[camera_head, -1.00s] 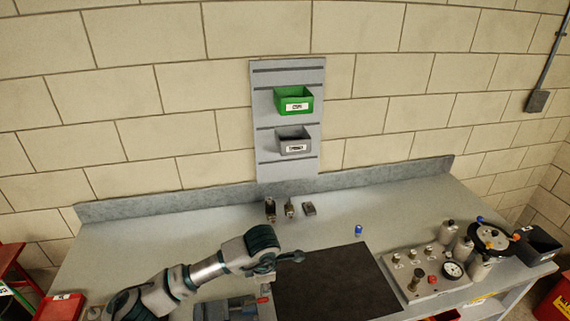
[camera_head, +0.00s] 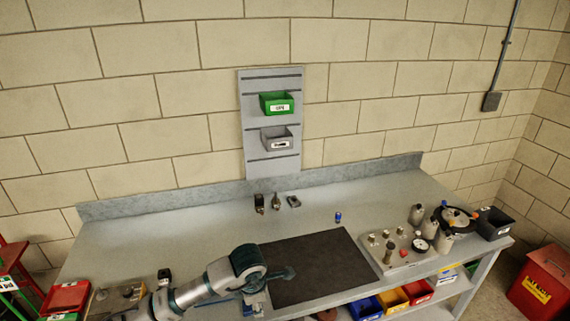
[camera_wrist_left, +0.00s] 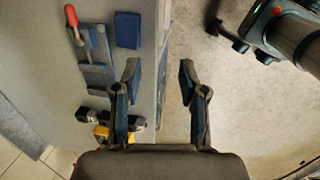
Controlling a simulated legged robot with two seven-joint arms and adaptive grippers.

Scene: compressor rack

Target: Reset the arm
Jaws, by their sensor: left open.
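My left arm comes in from the bottom left of the head view. Its left gripper (camera_head: 286,273) appears against the left part of the black mat (camera_head: 315,262) on the grey bench (camera_head: 160,238). In the left wrist view the left gripper (camera_wrist_left: 160,72) is open, its two fingers well apart with nothing between them. There the fingers straddle the bench's front edge, with pale floor (camera_wrist_left: 225,110) beyond it. My right gripper is not in view.
A vise with a red handle (camera_wrist_left: 72,15) and a blue block (camera_wrist_left: 128,30) lie beside the gripper. A valve panel (camera_head: 405,250) stands on the right. Green (camera_head: 277,104) and grey (camera_head: 277,140) bins hang on the wall.

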